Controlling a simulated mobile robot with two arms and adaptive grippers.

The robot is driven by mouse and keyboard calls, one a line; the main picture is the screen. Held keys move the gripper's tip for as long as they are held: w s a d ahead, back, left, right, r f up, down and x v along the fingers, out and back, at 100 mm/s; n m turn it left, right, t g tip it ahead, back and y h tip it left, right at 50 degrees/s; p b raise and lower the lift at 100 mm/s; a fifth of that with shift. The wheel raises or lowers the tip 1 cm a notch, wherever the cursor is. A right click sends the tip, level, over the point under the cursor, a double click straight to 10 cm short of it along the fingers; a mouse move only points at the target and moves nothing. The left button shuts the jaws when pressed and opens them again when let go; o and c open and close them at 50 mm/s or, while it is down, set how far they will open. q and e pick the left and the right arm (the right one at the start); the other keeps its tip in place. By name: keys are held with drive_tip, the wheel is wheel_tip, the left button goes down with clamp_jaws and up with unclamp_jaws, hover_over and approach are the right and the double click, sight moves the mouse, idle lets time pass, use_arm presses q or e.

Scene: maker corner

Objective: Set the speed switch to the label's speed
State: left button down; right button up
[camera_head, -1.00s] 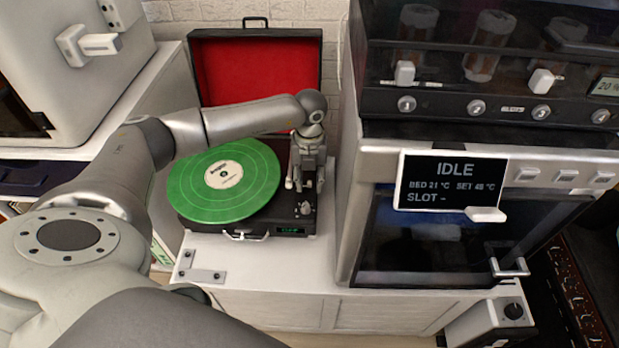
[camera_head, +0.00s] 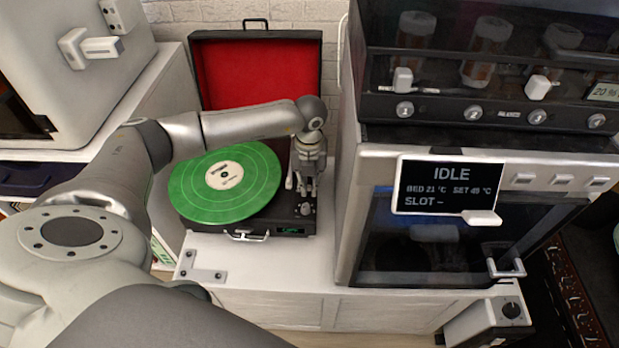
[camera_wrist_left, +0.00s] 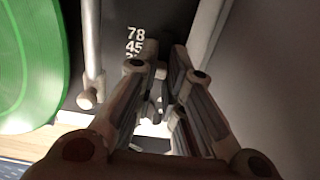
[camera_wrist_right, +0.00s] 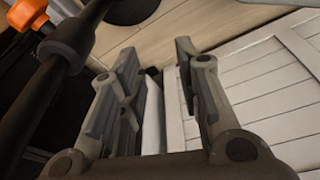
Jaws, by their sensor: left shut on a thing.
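The record player (camera_head: 301,222) stands open with a green record (camera_head: 186,190) on its platter. The record's pale centre label (camera_head: 224,175) has print too small to read. My left gripper (camera_head: 304,188) points down at the right side of the deck. In the left wrist view, the speed numbers (camera_wrist_left: 135,40) show 78 and 45, with a third partly hidden by a finger. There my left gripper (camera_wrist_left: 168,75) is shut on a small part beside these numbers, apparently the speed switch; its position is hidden. My right gripper (camera_wrist_right: 158,60) is open and empty, away from the player.
The pale tonearm (camera_wrist_left: 90,45) lies left of my left fingers. A knob (camera_head: 305,209) and a small display (camera_head: 291,231) sit at the deck's front. An appliance with an IDLE screen (camera_head: 449,187) stands close on the right. The red-lined lid (camera_head: 255,68) is up behind.

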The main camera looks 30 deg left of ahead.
sight(309, 187)
use_arm(q)
drive_tip(key=shift+s+d, duration=0.15)
drive_tip(key=c, duration=1.5)
unclamp_jaws()
drive_tip(key=shift+s, duration=0.1)
drive_tip(key=shift+r, duration=0.1)
drive_tip(key=shift+r, duration=0.25)
wheel_tip(309, 187, up, 11)
drive_tip(key=shift+r, duration=0.2)
drive_tip(key=shift+f, duration=0.1)
